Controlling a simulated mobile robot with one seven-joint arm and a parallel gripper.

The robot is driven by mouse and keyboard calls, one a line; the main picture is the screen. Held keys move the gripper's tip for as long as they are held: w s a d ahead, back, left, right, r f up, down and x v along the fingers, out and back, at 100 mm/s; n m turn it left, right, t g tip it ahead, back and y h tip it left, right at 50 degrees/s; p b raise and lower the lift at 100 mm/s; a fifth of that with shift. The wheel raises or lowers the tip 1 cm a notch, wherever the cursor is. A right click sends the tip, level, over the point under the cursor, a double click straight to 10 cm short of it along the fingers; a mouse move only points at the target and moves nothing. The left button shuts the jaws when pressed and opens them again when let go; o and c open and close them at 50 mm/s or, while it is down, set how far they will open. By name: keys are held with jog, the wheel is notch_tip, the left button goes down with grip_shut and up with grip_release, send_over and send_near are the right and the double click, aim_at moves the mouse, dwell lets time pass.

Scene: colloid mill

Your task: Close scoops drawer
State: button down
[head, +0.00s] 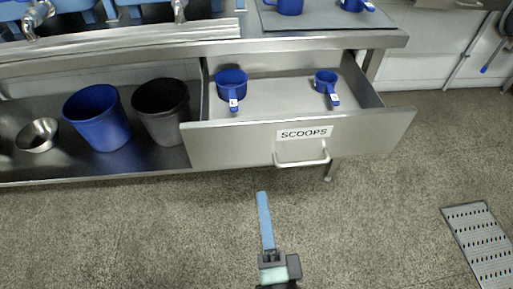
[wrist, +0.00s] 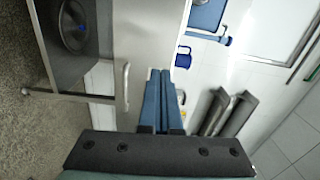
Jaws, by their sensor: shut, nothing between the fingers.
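The scoops drawer (head: 230,142) hangs open under the steel counter in the head view. Its front carries a "SCOOPS" label and a bar handle (head: 302,155). Two blue scoops lie inside, a larger one (head: 231,83) at the left and a smaller one (head: 326,83) at the right. My gripper (head: 262,195) is shut and empty, and shows below and left of the handle in the head view, apart from it. In the wrist view my shut blue fingers (wrist: 160,73) show beside a vertical metal bar handle (wrist: 126,87).
A blue bucket (head: 97,118), a dark bucket (head: 162,110) and a steel bowl (head: 38,135) stand on the lower shelf, left of the drawer. A perforated metal plate (head: 482,240) lies at the right. The floor before the drawer looks clear.

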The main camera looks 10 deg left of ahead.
aim_at(254, 142)
jog(key=shift+m, duration=0.4)
jog(key=p+x, duration=0.1)
jog(key=x, duration=0.3)
jog(key=f+p+x, duration=0.1)
jog(key=x, duration=0.3)
jog(key=f+p+x, duration=0.1)
jog(key=p+x, duration=0.1)
jog(key=x, duration=0.3)
jog(key=shift+d, duration=0.15)
jog(key=shift+w, duration=0.15)
